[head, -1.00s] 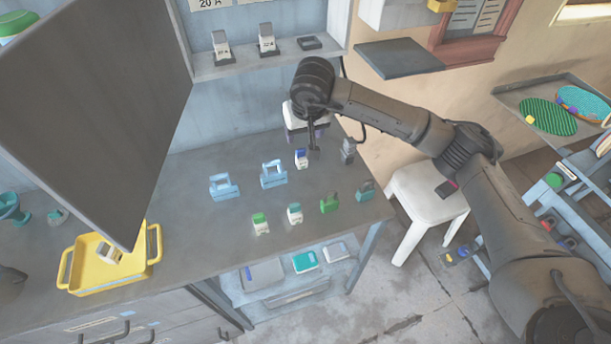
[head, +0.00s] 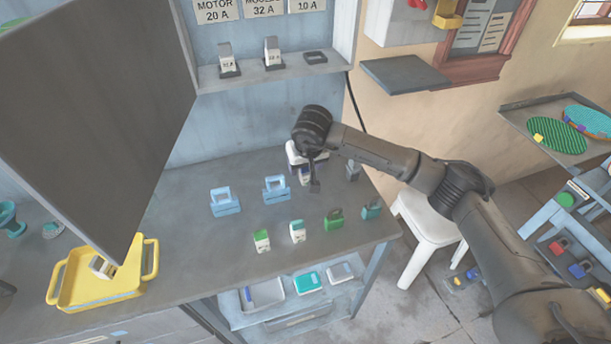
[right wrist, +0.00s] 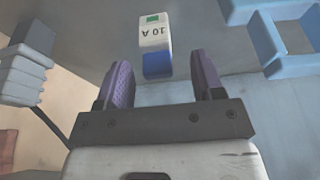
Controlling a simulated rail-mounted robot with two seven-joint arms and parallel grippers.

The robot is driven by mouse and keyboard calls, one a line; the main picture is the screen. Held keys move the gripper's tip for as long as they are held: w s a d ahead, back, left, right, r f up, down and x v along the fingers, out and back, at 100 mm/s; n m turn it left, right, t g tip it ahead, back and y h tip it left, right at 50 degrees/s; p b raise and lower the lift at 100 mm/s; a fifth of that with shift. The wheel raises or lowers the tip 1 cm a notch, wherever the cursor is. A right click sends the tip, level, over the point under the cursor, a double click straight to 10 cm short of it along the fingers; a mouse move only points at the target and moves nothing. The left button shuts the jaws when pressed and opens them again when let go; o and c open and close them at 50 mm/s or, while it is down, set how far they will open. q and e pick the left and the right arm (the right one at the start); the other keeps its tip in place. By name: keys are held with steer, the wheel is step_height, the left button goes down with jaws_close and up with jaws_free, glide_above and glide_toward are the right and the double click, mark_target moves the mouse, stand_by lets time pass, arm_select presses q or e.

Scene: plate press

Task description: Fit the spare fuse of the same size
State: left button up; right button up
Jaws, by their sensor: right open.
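A white fuse marked 10 A (right wrist: 155,38), with a blue end and a green mark, stands on the bench between and beyond my right gripper's (right wrist: 163,80) purple fingers in the right wrist view. The fingers are open and apart from it. In the head view my right gripper (head: 308,166) hangs over this fuse (head: 305,178) and partly hides it. On the cabinet shelf two fuses (head: 228,62) (head: 273,53) stand in dark bases. A third base (head: 315,57), under the 10 A label (head: 306,5), is empty. My left gripper is not in view.
Two white fuses with green tops (head: 261,240) (head: 297,231), light blue holders (head: 225,203), green and teal blocks (head: 334,219) and a grey piece (head: 352,171) are around. A yellow tray (head: 65,292) holds a pale piece. A large dark panel (head: 100,110) blocks the upper left.

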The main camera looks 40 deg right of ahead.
mark_target(305, 171)
steer(key=x, duration=0.2)
steer(key=b+x, duration=0.1)
steer(key=x, duration=0.1)
steer(key=shift+s+f, duration=0.1)
steer(key=shift+s, duration=0.1)
steer(key=shift+c, duration=0.4)
steer(key=shift+c, duration=0.8)
steer(key=c, duration=0.8)
steer(key=shift+c, duration=0.2)
